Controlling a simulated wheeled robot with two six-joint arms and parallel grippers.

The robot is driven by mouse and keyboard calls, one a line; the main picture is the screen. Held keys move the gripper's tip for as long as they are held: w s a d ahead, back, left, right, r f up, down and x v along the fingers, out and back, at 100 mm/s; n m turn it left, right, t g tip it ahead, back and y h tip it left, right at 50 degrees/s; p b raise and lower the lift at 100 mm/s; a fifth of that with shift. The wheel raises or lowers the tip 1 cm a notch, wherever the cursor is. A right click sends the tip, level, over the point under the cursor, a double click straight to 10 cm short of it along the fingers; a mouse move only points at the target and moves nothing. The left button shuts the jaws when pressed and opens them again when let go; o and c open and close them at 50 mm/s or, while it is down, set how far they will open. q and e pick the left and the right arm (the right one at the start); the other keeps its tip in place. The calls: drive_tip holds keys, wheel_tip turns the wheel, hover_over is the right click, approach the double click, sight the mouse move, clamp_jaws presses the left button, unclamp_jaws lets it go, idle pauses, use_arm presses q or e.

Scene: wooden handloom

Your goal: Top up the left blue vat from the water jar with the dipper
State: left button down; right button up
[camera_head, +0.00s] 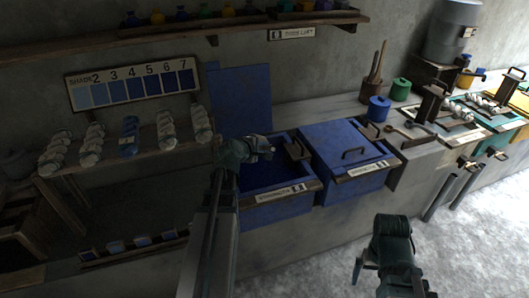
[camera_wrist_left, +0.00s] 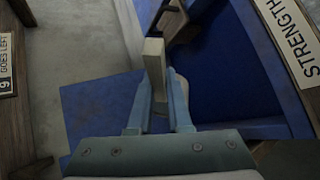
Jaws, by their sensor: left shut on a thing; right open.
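The left blue vat (camera_head: 282,207) is uncovered, with its dark blue inside showing. A blue lid (camera_head: 240,98) stands upright behind it. In the left wrist view the vat's inside (camera_wrist_left: 232,65) lies to the right. My left gripper (camera_head: 266,150) is over the vat's opening, shut on a pale bar (camera_wrist_left: 154,65). The bar's far end is not clear, so I cannot tell whether it is the dipper. A large grey cylindrical vessel (camera_head: 453,30) at the upper right may be the water jar. My right gripper (camera_head: 366,268) is open and empty, low at the right, away from the vats.
A closed blue vat (camera_head: 345,145) with a handle stands right of the open one. A blue pot (camera_head: 378,110) and green pot (camera_head: 400,90) stand behind it. The floor (camera_head: 470,240) at lower right is clear.

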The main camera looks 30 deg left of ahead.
use_arm(q)
drive_tip(key=shift+s+d+f+n+t+y+b, duration=0.15)
drive_tip(key=shift+s+f+n+t+y+b, duration=0.45)
drive_tip(key=shift+b, duration=1.4)
drive_tip(key=shift+s+d+f+n+t+y+b, duration=0.15)
drive_tip(key=shift+f+n+t+b, duration=0.7)
drive_tip(key=shift+b, duration=1.15)
drive_tip(key=shift+s+d+f+n+t+y+b, duration=0.1)
drive_tip(key=shift+s+f+n+t+y+b, duration=0.25)
drive_tip(key=shift+t+b, duration=1.2)
use_arm(e)
wheel_tip(320, 180, down, 13)
drive_tip(key=shift+b, duration=0.45)
use_arm(q)
drive_tip(key=shift+g, duration=0.5)
